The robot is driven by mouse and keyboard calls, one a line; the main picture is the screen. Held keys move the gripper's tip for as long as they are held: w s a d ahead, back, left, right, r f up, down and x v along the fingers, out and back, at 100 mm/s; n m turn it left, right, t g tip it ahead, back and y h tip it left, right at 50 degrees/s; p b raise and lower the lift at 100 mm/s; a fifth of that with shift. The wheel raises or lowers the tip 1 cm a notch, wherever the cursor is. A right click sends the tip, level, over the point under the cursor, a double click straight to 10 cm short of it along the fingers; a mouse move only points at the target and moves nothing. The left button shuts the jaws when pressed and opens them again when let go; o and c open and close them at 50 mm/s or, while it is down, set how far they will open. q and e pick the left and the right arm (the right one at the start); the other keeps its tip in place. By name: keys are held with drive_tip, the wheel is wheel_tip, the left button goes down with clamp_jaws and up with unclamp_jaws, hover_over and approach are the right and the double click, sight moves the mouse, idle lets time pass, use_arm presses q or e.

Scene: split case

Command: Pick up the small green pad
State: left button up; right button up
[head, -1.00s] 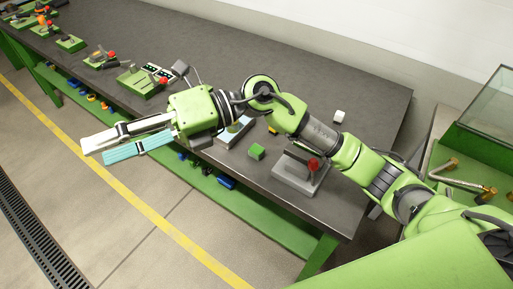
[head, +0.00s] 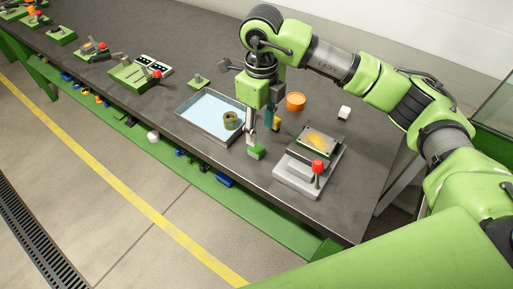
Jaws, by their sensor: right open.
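The small green pad (head: 257,153) is a little green block on the dark bench, near its front edge. My right gripper (head: 260,136) points down from above, with its fingers over and just behind the pad. It is open, and one pale finger reaches down close to the pad. I cannot tell whether that finger touches it. Part of the pad's far side is hidden by the finger. My left gripper is not in view.
A shallow tray (head: 186,102) holding an olive ring (head: 231,120) lies left of the pad. A grey fixture with a red knob (head: 317,166) stands to the right.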

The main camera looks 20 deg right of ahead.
sight(257, 147)
wheel_tip(257, 147, down, 2)
drive_tip(key=shift+f, duration=0.1)
drive_tip(key=f+p, duration=0.1)
drive_tip(key=f, duration=0.1)
drive_tip(key=a+f+p, duration=0.1)
drive_tip(key=f, duration=0.1)
drive_tip(key=shift+w+f, duration=0.15)
drive_tip(key=shift+f, duration=0.6)
drive_tip(key=c, duration=1)
